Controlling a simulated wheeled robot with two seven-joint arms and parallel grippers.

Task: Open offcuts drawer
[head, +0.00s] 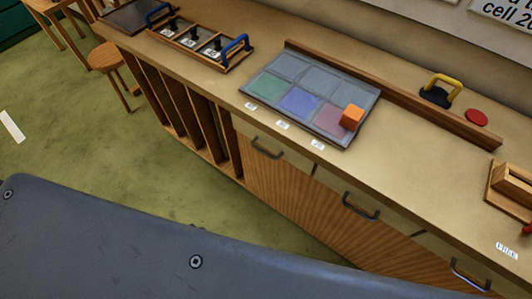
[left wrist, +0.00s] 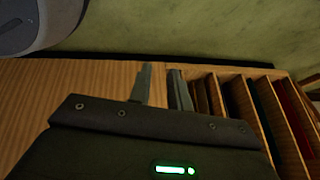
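The bench front has several drawers with dark bar handles: a left drawer handle (head: 267,149), a middle drawer handle (head: 360,207) and a right drawer handle (head: 470,278). All these drawers look shut. I cannot tell which one is the offcuts drawer, as no readable name shows on them. My left gripper (left wrist: 163,88) shows only in the left wrist view. Its two fingers are apart with nothing between them, in front of the wooden bench front beside the upright rack slots. No drawer handle shows in that view. My right gripper is not in view.
A leaded panel (head: 295,85) lies on the worktop (head: 420,150) with an orange block (head: 351,117) on it. A wooden strip (head: 390,92) runs behind it. Slotted rack (head: 185,115) stands left of the drawers. A stool (head: 107,62) stands on the open green floor (head: 70,120).

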